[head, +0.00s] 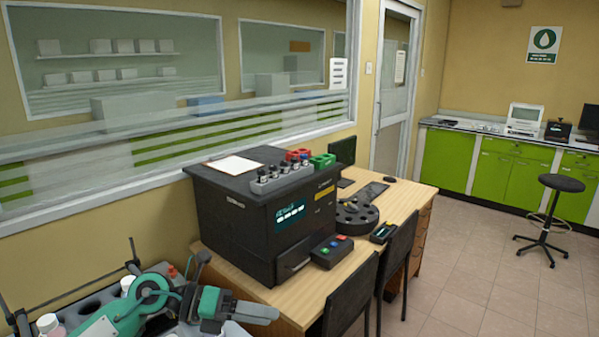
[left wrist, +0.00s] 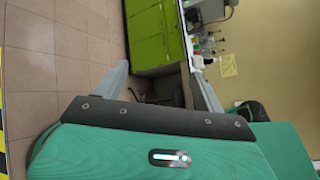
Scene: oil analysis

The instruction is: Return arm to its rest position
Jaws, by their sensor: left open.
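My left arm, green and grey, comes in at the lower left of the head view. My left gripper (head: 256,317) is at its end, in front of the black analyser's lower left side, and holds nothing. In the left wrist view the gripper (left wrist: 160,72) has its two grey fingers spread apart with nothing between them. Beyond the fingers are green cabinets and floor. My right gripper is not in view.
A black analyser (head: 236,225) stands on a wooden desk (head: 408,205), with vials and red and green racks on top. Bottles (head: 48,324) stand near my arm at the lower left. Two dark chairs (head: 350,297) are by the desk. Tiled floor (head: 460,270) lies clear at right, with a stool (head: 560,184).

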